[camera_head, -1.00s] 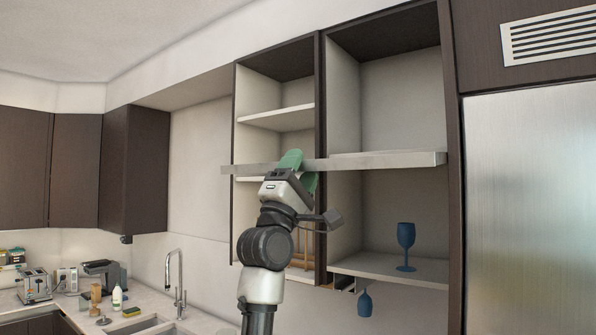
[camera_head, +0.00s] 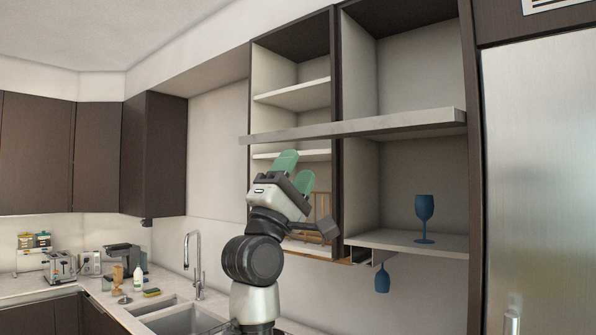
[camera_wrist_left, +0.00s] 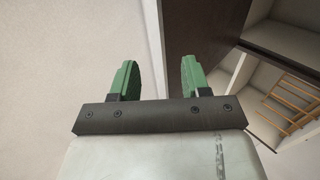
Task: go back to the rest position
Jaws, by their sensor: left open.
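My left gripper (camera_head: 295,172) is raised in front of the open cabinet, just below a long grey shelf board. Its two green fingers are apart with nothing between them. In the left wrist view the same green fingers (camera_wrist_left: 158,78) stand apart, with plain wall and a dark cabinet panel beyond them. My right gripper shows in neither view.
The grey board (camera_head: 350,127) crosses the front of the open cabinets above my gripper. A blue goblet (camera_head: 424,218) stands on the lower right shelf, and another blue glass (camera_head: 382,278) hangs below it. A wooden rack (camera_head: 318,210) is behind my gripper. A sink (camera_head: 185,320) is below.

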